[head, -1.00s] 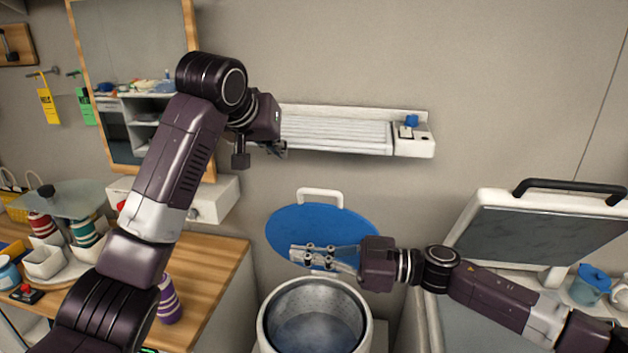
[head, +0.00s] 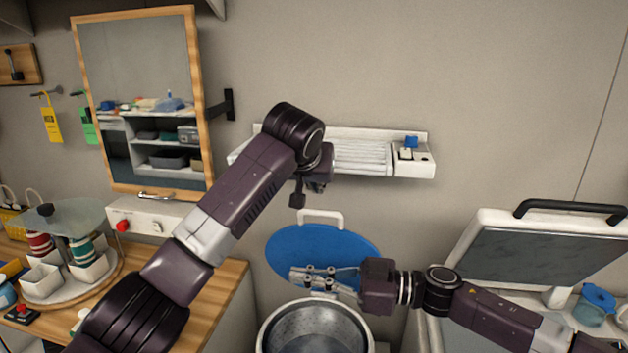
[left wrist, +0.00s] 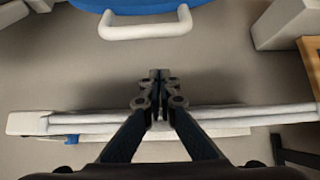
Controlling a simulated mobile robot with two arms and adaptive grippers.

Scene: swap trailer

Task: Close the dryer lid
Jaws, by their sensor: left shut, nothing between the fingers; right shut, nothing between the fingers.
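The dryer lid (head: 300,246) is a blue round disc with a white handle (head: 322,215). It stands open, raised behind the round metal drum of the dryer (head: 268,336). My left arm reaches in above the lid; its fingers are hidden in the head view. In the left wrist view my left gripper (left wrist: 158,80) is shut and empty, with the white lid handle (left wrist: 146,27) and blue lid edge beyond its tips. My right gripper (head: 298,277) is shut and empty, between the raised lid and the drum opening in the picture; contact with the lid cannot be told.
A white wall unit (head: 372,156) with a blue knob is behind my left arm. A wooden counter (head: 228,285) with a carousel of cups is at left, below a wood-framed mirror (head: 146,100). A white appliance with an open dark-panelled lid (head: 540,255) stands at right.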

